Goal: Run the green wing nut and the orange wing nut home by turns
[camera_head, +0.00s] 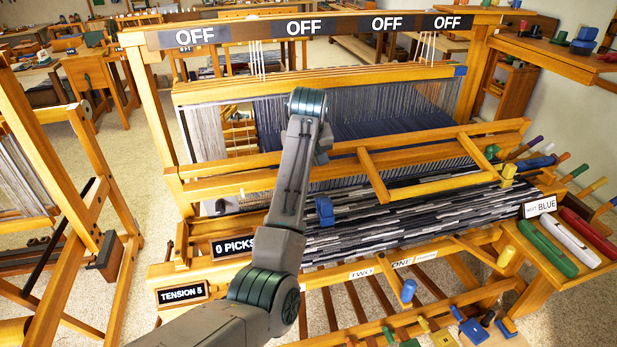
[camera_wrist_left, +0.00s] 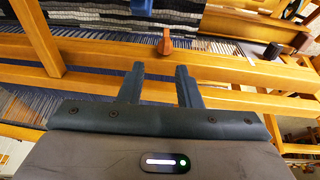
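The green wing nut (camera_head: 491,152) sits at the right end of the loom's wooden beater frame in the head view. The orange wing nut (camera_wrist_left: 164,41) shows in the left wrist view, standing at a wooden bar just beyond my fingertips. I cannot find it in the head view, where my arm covers part of the beater. My left gripper (camera_wrist_left: 161,78) is open and empty, its two fingers apart and pointing toward the orange wing nut without touching it. My right gripper is not in view.
The wooden beater bars (camera_head: 440,150) cross the loom above the striped cloth (camera_head: 420,207). A blue knob (camera_head: 325,210) and a yellow knob (camera_head: 508,171) stand close by. A side shelf (camera_head: 550,262) holds several shuttles at the right. Pedals lie below.

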